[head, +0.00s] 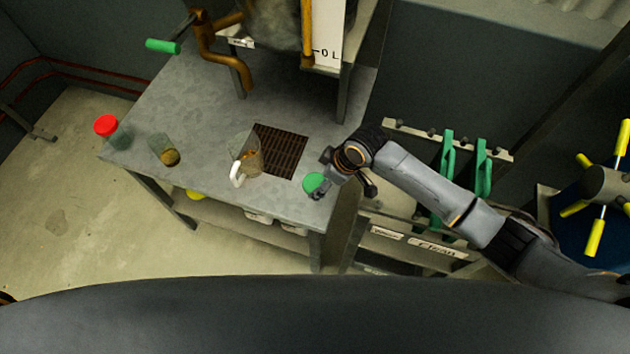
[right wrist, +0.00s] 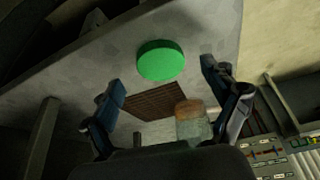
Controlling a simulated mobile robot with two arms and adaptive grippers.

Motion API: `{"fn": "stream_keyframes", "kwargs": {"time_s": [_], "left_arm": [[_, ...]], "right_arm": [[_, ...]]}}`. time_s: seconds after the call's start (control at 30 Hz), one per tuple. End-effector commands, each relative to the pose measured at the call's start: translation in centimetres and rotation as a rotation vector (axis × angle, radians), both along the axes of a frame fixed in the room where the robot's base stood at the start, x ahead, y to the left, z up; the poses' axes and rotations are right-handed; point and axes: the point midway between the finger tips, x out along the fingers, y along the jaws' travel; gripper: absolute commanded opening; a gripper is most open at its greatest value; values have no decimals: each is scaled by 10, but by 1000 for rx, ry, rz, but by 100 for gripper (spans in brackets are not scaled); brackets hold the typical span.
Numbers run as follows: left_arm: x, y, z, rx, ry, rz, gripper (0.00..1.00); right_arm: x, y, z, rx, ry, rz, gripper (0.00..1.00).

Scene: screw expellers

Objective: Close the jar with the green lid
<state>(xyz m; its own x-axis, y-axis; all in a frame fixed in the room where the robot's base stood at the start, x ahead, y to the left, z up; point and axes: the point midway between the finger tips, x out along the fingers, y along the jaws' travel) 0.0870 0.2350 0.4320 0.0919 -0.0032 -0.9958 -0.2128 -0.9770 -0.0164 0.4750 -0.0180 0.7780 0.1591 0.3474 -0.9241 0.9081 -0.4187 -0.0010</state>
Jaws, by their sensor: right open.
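The green lid (head: 312,182) lies flat near the front right corner of the grey metal table. My right gripper (head: 325,178) is just over it, open and empty. In the right wrist view the green lid (right wrist: 161,60) shows ahead of and between the two spread fingers (right wrist: 162,76), with no visible contact. An open glass jar (head: 160,147) with some brown content stands toward the left of the table. A second glass jar (head: 122,138) at the left edge wears a red lid (head: 106,125). My left gripper is not in view.
A glass jug (head: 245,150) with a white handle and amber content stands beside the dark grate (head: 284,150). A brown crank with a green handle (head: 162,46) and a machine stand at the table's back. A rack (head: 445,140) with green tools is at right.

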Motion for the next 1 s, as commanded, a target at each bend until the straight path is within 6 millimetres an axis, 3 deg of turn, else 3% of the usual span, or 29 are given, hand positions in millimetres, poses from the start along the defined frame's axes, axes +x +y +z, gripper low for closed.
{"fn": "stream_keyframes", "kwargs": {"time_s": [0.2,0.57,0.77,1.0], "left_arm": [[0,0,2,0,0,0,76],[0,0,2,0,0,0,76],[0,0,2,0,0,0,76],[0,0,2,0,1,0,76]], "right_arm": [[4,9,-22,0,-1,0,86],[4,10,-24,0,-2,-1,86],[4,9,-24,0,-2,-1,49],[4,9,-24,0,-2,-1,48]]}}
